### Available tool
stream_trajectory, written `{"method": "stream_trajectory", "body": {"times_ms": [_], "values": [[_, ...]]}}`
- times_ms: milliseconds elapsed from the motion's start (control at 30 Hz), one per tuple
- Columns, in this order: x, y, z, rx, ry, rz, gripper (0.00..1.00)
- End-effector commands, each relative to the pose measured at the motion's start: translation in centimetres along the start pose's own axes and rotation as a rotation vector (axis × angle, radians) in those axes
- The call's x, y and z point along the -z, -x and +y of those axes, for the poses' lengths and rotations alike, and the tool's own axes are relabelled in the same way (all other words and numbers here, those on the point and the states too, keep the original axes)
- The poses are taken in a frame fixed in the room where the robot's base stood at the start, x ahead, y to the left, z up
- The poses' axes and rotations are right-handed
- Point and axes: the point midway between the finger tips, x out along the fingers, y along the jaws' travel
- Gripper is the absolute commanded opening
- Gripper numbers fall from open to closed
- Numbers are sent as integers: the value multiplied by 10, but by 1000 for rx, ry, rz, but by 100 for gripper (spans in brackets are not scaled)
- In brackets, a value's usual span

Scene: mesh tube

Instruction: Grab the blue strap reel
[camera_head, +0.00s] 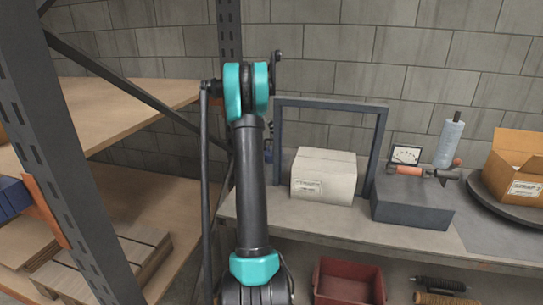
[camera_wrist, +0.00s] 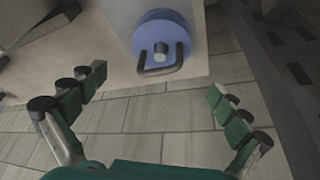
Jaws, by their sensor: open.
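The blue strap reel (camera_wrist: 166,27) shows in the wrist view at the top centre. It is a round blue disc with a grey hub and a dark U-shaped handle on the side toward me. My gripper (camera_wrist: 158,84) is open, with its teal and black fingers spread wide to left and right. The reel lies beyond the fingertips, roughly between them and apart from both. Nothing is between the fingers. In the head view my arm hides the gripper, and I cannot make out the reel clearly.
In the head view a bench (camera_head: 411,238) holds a white carton (camera_head: 323,176), a dark frame (camera_head: 380,140), a grey block (camera_head: 411,207) and an open cardboard box (camera_head: 515,165). A red bin (camera_head: 348,284) sits below. A rack upright (camera_head: 75,190) and wooden shelves (camera_head: 130,105) stand left.

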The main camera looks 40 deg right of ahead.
Motion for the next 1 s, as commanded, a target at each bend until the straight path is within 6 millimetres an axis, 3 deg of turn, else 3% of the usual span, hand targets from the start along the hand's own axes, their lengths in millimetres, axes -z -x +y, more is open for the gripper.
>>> {"method": "stream_trajectory", "body": {"times_ms": [400, 767, 1000], "values": [[0, -80, 0, 1, 1, 0, 100], [0, -102, -1, 1, 2, 0, 100], [2, -136, -2, 1, 3, 0, 100]]}}
